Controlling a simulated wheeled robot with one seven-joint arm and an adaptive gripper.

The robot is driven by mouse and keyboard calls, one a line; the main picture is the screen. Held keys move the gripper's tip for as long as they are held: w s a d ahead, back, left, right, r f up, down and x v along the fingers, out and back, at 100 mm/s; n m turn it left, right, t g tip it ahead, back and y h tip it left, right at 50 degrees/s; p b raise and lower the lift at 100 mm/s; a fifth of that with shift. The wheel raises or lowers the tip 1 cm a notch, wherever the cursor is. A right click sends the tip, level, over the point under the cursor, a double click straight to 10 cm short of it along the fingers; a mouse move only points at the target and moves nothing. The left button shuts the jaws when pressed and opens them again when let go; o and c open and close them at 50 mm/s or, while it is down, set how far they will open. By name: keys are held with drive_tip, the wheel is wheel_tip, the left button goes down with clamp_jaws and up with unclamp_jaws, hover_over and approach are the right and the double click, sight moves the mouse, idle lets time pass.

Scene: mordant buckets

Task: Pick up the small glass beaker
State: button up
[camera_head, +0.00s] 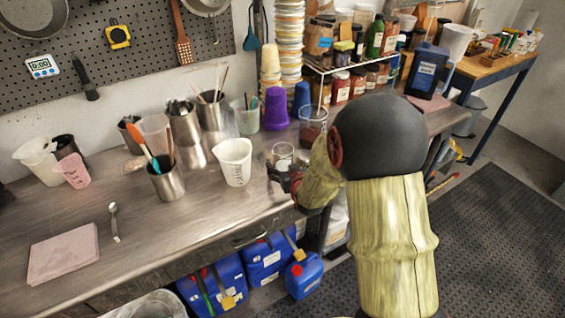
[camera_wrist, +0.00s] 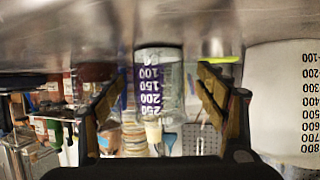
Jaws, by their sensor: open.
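The small glass beaker (camera_head: 283,154) stands on the steel bench near its front edge, just beyond my gripper (camera_head: 284,178). In the wrist view, which is upside down, the clear beaker (camera_wrist: 159,85) with printed volume marks shows between the two fingers of my gripper (camera_wrist: 158,92). The fingers are spread, with a visible gap on each side of the glass. I cannot tell how far the fingertips reach along the beaker. My arm comes from the right and hides some of the bench.
A white measuring jug (camera_head: 234,163) stands close to the left of the beaker; it also fills the right of the wrist view (camera_wrist: 285,100). A larger glass beaker (camera_head: 312,122) stands behind to the right.

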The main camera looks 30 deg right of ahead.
sight(283, 162)
drive_tip(key=x, duration=0.3)
drive_tip(key=shift+w+f+b, duration=0.1)
drive_tip(key=shift+f+b, duration=0.05)
drive_tip(key=shift+b, duration=0.25)
drive_tip(key=shift+c, duration=1.2)
drive_tip(key=c, duration=1.1)
